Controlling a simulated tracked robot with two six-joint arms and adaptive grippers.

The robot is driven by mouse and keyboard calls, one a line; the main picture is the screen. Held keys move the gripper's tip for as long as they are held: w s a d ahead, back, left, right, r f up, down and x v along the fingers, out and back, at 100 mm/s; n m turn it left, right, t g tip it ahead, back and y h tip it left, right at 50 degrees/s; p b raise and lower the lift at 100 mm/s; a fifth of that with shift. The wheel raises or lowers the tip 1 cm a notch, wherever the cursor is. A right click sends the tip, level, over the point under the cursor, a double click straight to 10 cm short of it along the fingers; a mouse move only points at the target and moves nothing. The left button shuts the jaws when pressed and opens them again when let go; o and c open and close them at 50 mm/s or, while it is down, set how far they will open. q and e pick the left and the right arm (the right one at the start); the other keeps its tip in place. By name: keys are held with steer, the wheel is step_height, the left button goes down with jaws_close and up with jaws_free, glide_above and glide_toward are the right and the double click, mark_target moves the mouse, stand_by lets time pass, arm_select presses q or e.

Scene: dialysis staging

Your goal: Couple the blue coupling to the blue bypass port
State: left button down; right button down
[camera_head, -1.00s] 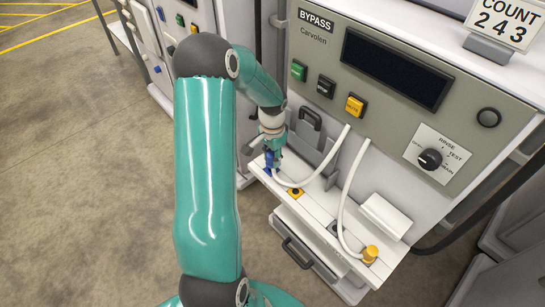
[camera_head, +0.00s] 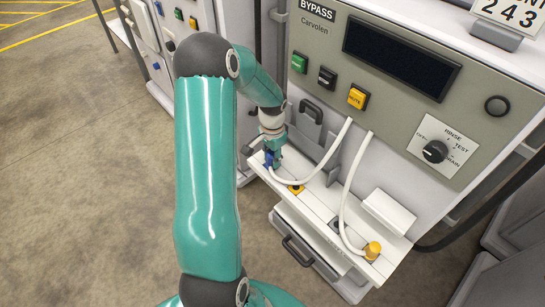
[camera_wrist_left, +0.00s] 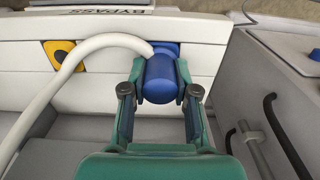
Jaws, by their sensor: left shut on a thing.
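My left gripper (camera_head: 272,157) is shut on the blue coupling (camera_wrist_left: 160,82), at the left end of the machine's white shelf (camera_head: 318,207). In the left wrist view the fingers of the left gripper (camera_wrist_left: 160,92) stand on both sides of the coupling. A white hose (camera_wrist_left: 68,75) curves from the coupling to the left. A blue patch (camera_wrist_left: 168,48) shows just behind the coupling, apparently the blue bypass port. The coupling covers most of it, so I cannot tell whether they touch or are seated. My right gripper is not in view.
A yellow port (camera_head: 296,189) is empty beside the blue one. A yellow coupling (camera_head: 372,250) with its own hose stands at the shelf's right end. The BYPASS machine's panel (camera_head: 400,75) rises behind the shelf. A drawer handle (camera_head: 297,252) is below. Open floor lies left.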

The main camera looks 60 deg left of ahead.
mark_target(272, 153)
arm_select(q)
steer(key=shift+f, duration=0.25)
steer(key=c, duration=0.8)
jaws_free()
steer(key=shift+r, duration=0.1)
step_height(272, 153, up, 12)
steer(key=shift+f, duration=0.1)
